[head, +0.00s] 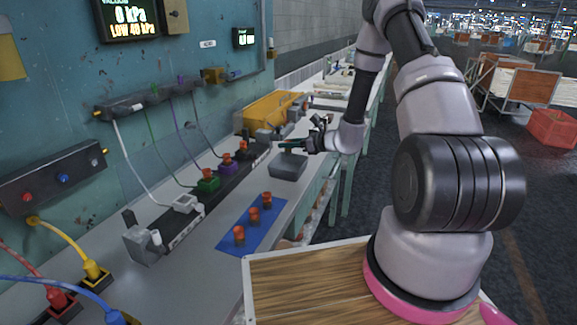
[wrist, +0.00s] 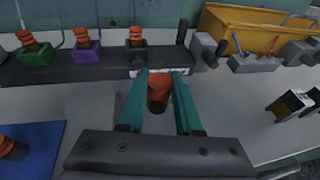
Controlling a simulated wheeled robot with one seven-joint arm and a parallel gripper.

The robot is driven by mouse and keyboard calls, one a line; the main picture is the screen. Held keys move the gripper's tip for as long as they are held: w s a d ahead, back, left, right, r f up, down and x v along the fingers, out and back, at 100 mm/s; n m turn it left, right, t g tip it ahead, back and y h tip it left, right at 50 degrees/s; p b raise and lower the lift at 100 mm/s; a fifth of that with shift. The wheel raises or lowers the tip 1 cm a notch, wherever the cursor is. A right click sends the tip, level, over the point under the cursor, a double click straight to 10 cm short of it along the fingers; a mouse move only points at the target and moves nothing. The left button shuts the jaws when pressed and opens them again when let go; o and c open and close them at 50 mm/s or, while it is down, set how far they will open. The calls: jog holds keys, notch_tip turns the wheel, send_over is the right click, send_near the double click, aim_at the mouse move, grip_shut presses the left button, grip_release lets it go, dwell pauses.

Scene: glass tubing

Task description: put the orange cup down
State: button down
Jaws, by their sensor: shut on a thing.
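My gripper (wrist: 162,75) has two teal fingers, closed on an orange cup (wrist: 159,88) with a dark lower part. The cup is between the fingers, near their tips. In the head view my gripper (head: 285,146) reaches left above the bench, over or near a grey tray (head: 288,166); the held cup cannot be made out there. The cup's underside is hidden, so I cannot tell whether it touches anything. Several similar orange cups show: on a blue mat (head: 230,241), such as this one (head: 253,215), and on the green (head: 208,181), purple (head: 226,168) and black (wrist: 137,43) blocks.
A dark rail (wrist: 60,72) carries the coloured blocks along the wall side. A yellow bin (wrist: 240,38) stands at the back right. A grey holder with pens (wrist: 254,63) and a dark block (wrist: 291,104) are to the right. Bare bench lies between rail and mat.

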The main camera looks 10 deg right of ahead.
notch_tip(320, 180, down, 7)
jog(key=shift+r, duration=0.1)
dwell(0.5)
jog(key=c, duration=0.6)
grip_release()
